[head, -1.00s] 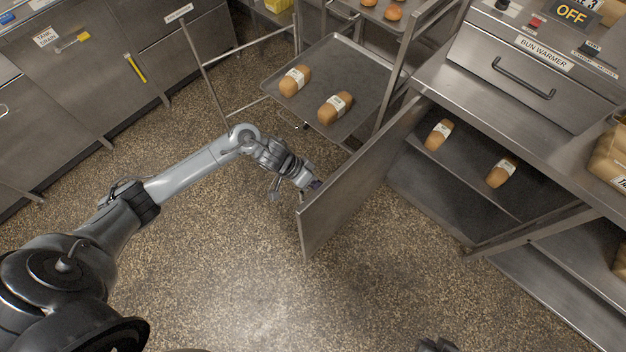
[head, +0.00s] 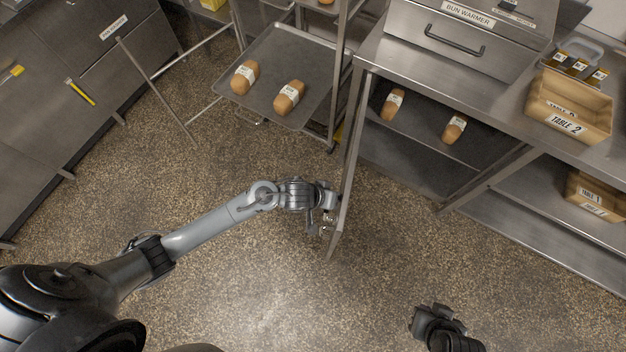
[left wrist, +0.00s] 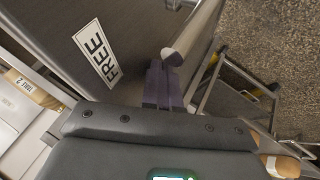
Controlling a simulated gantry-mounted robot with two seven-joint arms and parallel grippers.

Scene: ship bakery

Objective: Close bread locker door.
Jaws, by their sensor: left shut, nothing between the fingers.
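The bread locker (head: 374,163) is the open lower bay under the steel counter, with two labelled loaves on its shelf. Its steel door (head: 346,185) stands open, jutting toward me and seen nearly edge-on in the head view.
A wheeled rack with a tray (head: 268,105) of two loaves stands left of the locker. A bun warmer (head: 450,40) and a TABLE 2 box (head: 568,108) are on the counter. The floor (head: 400,260) right of the door is clear.

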